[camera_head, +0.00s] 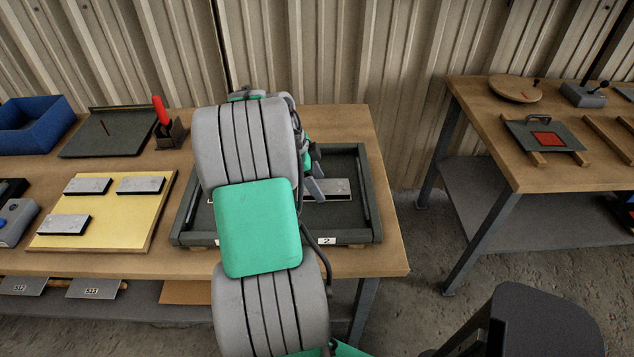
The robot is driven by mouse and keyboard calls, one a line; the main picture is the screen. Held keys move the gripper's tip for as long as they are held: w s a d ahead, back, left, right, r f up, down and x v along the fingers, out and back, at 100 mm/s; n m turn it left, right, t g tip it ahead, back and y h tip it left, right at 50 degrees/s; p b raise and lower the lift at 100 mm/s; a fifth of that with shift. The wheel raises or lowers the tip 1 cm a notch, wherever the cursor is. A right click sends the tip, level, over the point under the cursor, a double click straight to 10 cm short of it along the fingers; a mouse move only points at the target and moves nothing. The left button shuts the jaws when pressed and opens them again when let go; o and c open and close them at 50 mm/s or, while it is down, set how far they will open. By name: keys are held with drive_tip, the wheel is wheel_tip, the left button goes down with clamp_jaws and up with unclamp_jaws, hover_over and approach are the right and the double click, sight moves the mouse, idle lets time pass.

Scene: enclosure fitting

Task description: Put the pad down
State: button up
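My gripper (314,184) is over the dark grey open-topped frame (374,225) marked "2", mostly hidden behind my own grey and green arm. One grey fingertip shows beside a flat pad (337,188) with a light metal top, which appears inside the frame. I cannot tell whether the fingers touch the pad or whether it rests on the frame's floor. Several similar pads, including one at the front (63,225), lie on a yellow board (110,226) to the left.
A blue bin (35,127), a dark tray (108,133) and a red-handled tool in a holder (161,112) stand at the back left. A second table (500,160) at the right holds a round board and a plate with a red square. A gap separates the tables.

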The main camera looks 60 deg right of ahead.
drive_tip(key=shift+o, duration=0.9)
